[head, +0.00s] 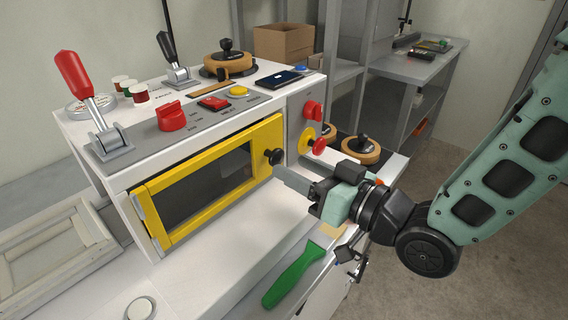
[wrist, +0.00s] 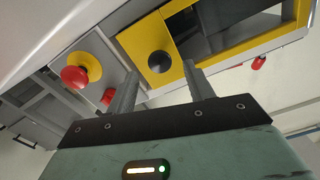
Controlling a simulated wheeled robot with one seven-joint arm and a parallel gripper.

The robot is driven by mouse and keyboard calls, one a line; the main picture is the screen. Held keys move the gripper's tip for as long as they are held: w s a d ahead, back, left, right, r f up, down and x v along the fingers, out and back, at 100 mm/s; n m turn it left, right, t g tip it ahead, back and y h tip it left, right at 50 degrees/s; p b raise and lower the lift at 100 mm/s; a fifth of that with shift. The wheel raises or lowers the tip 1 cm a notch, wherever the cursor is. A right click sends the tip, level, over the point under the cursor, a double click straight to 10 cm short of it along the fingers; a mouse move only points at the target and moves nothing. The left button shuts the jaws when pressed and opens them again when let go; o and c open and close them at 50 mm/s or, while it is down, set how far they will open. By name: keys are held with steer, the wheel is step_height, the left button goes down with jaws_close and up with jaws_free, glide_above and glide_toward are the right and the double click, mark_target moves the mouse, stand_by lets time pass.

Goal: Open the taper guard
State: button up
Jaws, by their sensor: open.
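The taper guard (head: 215,178) is a yellow-framed door with a dark window on the front of the white machine. It looks shut. Its round black knob (head: 273,157) is at the right side of the frame. In the wrist view the knob (wrist: 160,62) shows on the yellow frame (wrist: 148,38), ahead of and between my two fingers. My gripper (head: 279,172) is open and empty, its fingertips close to the knob. I cannot tell from these views whether a finger touches it.
Right of the guard are a red mushroom button (head: 320,146) on yellow and a red knob (head: 313,110). A red-handled lever (head: 75,75) stands on top at left. A green scraper (head: 293,274) lies on the white ledge below my gripper. The ledge before the guard is mostly clear.

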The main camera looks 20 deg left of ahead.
mark_target(280, 160)
steer(key=shift+x, duration=1.9)
jaws_close()
steer(key=shift+s+f, duration=0.1)
